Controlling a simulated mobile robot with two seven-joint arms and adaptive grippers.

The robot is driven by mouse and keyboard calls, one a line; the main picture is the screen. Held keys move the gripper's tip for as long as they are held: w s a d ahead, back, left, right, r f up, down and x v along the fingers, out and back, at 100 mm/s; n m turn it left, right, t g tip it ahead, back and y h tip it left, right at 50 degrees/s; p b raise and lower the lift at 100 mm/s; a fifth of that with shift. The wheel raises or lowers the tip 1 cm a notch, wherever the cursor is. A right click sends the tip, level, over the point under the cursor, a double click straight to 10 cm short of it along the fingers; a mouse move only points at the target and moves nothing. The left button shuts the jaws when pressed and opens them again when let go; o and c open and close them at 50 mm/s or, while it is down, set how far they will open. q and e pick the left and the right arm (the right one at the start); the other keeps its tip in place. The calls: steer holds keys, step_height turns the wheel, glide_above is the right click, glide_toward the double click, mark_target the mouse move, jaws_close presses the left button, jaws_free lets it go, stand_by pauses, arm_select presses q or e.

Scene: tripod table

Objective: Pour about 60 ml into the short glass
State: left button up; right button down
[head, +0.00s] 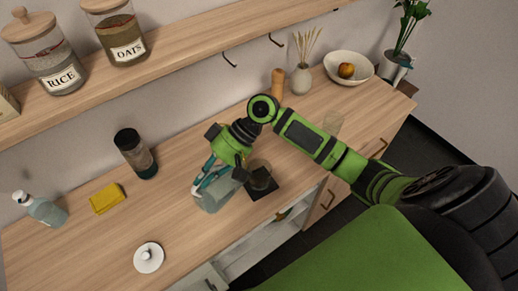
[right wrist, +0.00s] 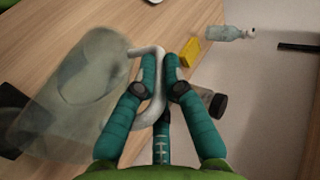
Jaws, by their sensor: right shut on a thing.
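My right gripper (head: 203,182) is shut on the pale handle (right wrist: 157,83) of a clear jug (head: 219,194). In the right wrist view the jug (right wrist: 75,92) spreads to the left of the fingers. The jug appears tilted, its upper end towards a short glass (head: 260,173) on a black square pad (head: 263,192). The jug and glass nearly meet in the head view; I cannot tell whether they touch. No stream or liquid level can be made out. My left gripper is not in view.
A white round lid (head: 149,257), yellow sponge (head: 107,198), dark-capped bottle (head: 136,154) and soap bottle (head: 41,209) are left on the counter. A shelf (head: 190,42) with jars overhangs the back.

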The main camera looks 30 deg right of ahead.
steer(key=shift+a+f+h+p, duration=0.15)
steer(key=shift+a+h+p, duration=0.65)
steer(key=shift+p, duration=1.2)
steer(key=a+f+h, duration=0.6)
steer(key=f+h, duration=0.1)
steer(key=h, duration=0.1)
steer(key=shift+a+h, duration=0.2)
steer(key=shift+h, duration=0.2)
steer(key=shift+s, duration=0.1)
